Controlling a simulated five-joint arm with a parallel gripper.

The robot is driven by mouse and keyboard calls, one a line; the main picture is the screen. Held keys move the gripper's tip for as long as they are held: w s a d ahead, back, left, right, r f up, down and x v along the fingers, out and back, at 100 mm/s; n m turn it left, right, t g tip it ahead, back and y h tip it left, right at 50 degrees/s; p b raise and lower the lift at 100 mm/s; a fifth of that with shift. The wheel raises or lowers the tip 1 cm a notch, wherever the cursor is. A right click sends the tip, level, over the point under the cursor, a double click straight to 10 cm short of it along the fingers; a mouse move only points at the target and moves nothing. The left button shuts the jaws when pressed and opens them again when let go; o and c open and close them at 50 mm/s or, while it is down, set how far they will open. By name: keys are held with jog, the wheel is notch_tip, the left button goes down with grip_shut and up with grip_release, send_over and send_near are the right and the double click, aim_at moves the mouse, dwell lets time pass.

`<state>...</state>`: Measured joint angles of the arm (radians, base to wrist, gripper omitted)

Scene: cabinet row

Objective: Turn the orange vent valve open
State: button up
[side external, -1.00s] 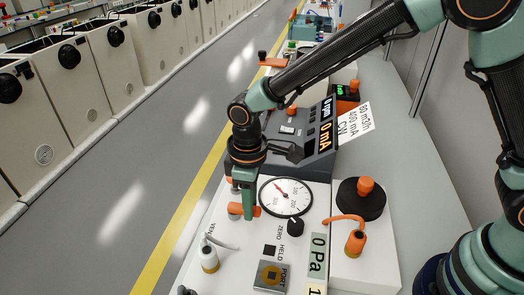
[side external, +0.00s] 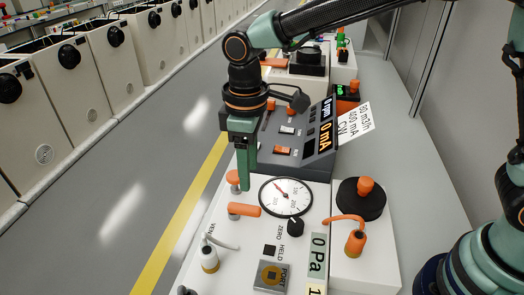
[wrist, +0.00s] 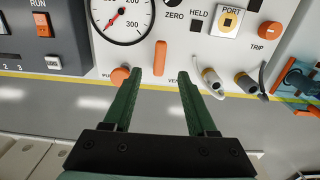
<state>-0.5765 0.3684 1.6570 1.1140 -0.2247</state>
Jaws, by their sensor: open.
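The orange vent valve (side external: 244,210) is a bar-shaped lever on the white panel, left of the round dial, with the partly hidden "VEN" label nearby. In the wrist view the lever (wrist: 160,58) stands upright in the picture, running from near the dial toward the label. My gripper (side external: 245,188) hangs above the panel, fingers pointing down, apart from the lever. In the wrist view its two green fingertips (wrist: 160,73) are spread, one on each side of the lever's line, with nothing held. In the side view one finger largely hides the other.
A round orange knob (wrist: 120,74) sits by the left fingertip, partly behind my finger in the side view. The pressure dial (side external: 286,197), black zero knob (side external: 296,227), hose fitting (side external: 210,257) and grey meter box (side external: 315,140) surround the lever. The aisle floor is clear.

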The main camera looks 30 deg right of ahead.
jog(key=shift+r, duration=1.25)
jog(key=s+d+r+m+t, duration=0.1)
jog(key=s+d+m+t, duration=0.1)
jog(key=d, duration=0.6)
jog(key=s+d+r+m+t, duration=0.1)
jog(key=s+d+r+m, duration=0.1)
jog(key=d, duration=0.6)
jog(key=s+d+r+m+t, duration=0.2)
jog(key=s+d+m, duration=0.2)
jog(key=d, duration=0.4)
jog(key=shift+r+m+t, duration=0.25)
jog(key=shift+m+t, duration=0.05)
jog(key=shift+m, duration=0.3)
jog(key=shift+s, duration=0.1)
